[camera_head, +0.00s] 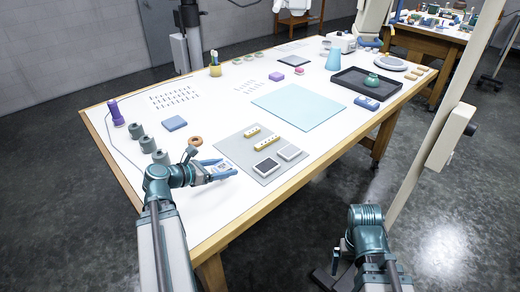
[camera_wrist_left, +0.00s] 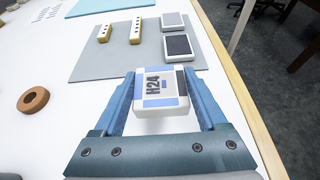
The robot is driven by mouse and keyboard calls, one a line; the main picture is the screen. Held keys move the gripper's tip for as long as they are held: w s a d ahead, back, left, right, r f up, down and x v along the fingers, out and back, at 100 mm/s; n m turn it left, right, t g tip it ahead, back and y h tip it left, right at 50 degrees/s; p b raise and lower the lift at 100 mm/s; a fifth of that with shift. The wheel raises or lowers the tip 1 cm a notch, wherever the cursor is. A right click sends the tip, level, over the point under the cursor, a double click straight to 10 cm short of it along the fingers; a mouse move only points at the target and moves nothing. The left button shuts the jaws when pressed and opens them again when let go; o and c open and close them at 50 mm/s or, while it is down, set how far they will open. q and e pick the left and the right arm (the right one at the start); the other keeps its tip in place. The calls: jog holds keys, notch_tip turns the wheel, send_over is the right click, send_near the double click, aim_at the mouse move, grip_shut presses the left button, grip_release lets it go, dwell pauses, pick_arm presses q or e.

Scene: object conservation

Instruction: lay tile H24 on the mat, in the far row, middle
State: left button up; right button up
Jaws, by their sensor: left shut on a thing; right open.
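My left gripper (camera_head: 226,169) is shut on tile H24 (camera_wrist_left: 160,88), a white block with blue and black patches and its label facing up. It also shows in the head view (camera_head: 222,167). The gripper holds it just off the near left edge of the grey mat (camera_head: 236,150), which also shows in the wrist view (camera_wrist_left: 95,62). On the mat are two yellowish dotted bars (camera_head: 252,131) (camera_head: 268,140), a dark-faced tile (camera_head: 266,166) and a grey-faced tile (camera_head: 289,153). My right gripper (camera_head: 341,252) is low, off the table's front side, small and hard to make out.
A light blue sheet (camera_head: 298,107) lies beyond the mat. A brown ring (camera_head: 195,141) and grey-green cylinders (camera_head: 148,144) are left of my left gripper. A blue block (camera_head: 174,123) lies behind them. A black tray (camera_head: 365,90) holds a green pot (camera_head: 371,80).

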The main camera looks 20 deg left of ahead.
pick_arm(q)
jog(key=shift+s+a, duration=0.15)
jog(key=shift+a, duration=0.15)
jog(key=b, duration=0.2)
send_over(249, 156)
jog(key=shift+s+a+f, duration=0.1)
jog(key=shift+s+f, duration=0.35)
jog(key=shift+f, duration=0.25)
jog(key=shift+w, duration=0.5)
jog(key=f+b, duration=0.3)
jog(key=shift+s+f, duration=0.2)
jog(key=shift+f, duration=0.1)
jog(key=shift+f, duration=0.2)
jog(key=o, duration=1.5)
jog(key=shift+c, duration=0.2)
jog(key=shift+r, duration=0.1)
